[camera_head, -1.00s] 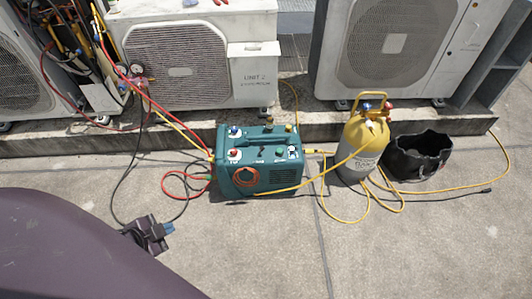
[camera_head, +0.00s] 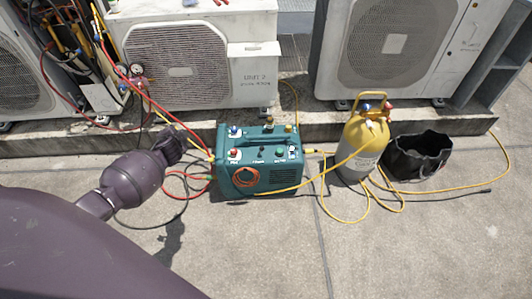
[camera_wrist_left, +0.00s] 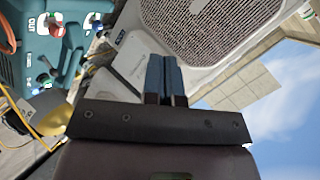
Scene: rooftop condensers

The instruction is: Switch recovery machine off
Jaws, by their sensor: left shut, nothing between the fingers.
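The teal recovery machine (camera_head: 277,179) stands on the concrete in the middle of the head view. Its top panel carries coloured knobs and a small dark switch (camera_head: 261,149) by the printed label. The machine also shows at the upper left of the left wrist view (camera_wrist_left: 16,68), with a red knob and "OUT" lettering. My left gripper (camera_head: 174,146) is left of the machine, apart from it. In the left wrist view its blue fingers (camera_wrist_left: 164,72) are together and empty. The fingertips are hard to make out in the head view. My right gripper is not in view.
Red and yellow hoses (camera_head: 173,124) run from the gauges to the machine's left side, close to my gripper. A yellow-grey cylinder (camera_head: 353,158) and a black bag (camera_head: 416,162) stand to the right. Condenser units (camera_head: 257,88) line a ledge behind. Front concrete is clear.

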